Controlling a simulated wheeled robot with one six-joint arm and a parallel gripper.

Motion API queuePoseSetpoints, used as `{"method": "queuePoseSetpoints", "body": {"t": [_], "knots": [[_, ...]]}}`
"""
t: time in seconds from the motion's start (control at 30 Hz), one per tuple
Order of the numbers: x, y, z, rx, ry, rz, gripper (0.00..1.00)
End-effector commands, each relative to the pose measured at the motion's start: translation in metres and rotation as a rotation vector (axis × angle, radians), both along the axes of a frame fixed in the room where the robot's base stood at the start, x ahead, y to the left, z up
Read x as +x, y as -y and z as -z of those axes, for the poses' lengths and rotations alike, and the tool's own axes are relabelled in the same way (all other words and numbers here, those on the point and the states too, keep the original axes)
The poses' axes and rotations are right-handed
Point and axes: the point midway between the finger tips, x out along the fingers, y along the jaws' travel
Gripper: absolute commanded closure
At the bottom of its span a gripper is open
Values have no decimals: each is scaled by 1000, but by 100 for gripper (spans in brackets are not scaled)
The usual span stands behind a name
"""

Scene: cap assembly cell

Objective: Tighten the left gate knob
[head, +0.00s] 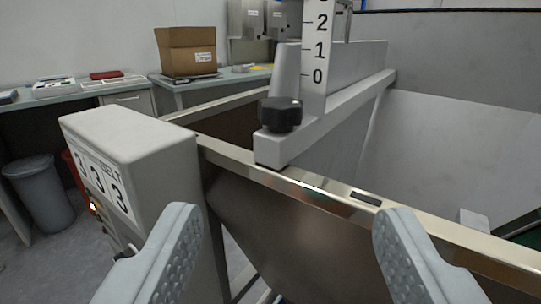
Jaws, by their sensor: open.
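A black lobed knob (280,114) sits on the light grey gate bar, at the foot of an upright scale (318,60) marked 0, 1 and 2. It is near the middle of the head view, and whether it is tight cannot be told. My gripper (285,245) is open and empty, its two grey fingers low in the picture, spread wide to either side. The knob is ahead of the fingers and higher in the picture, apart from them. The underside of the knob is hidden.
A metal rim (330,190) of a hopper crosses between the fingers and the knob. A grey control box (135,165) numbered 3 stands close at the left. A bench with a cardboard box (186,50) and a grey bin (40,190) are farther back.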

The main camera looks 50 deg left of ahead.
Motion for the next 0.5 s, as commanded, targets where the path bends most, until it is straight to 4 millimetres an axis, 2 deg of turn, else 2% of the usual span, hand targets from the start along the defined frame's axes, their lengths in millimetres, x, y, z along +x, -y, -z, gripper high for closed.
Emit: {"method": "queuePoseSetpoints", "body": {"t": [0.27,0.5], "knots": [[8,-10,4,1,-18,-31,41],[31,-36,3,1,-16,-32,41]]}}
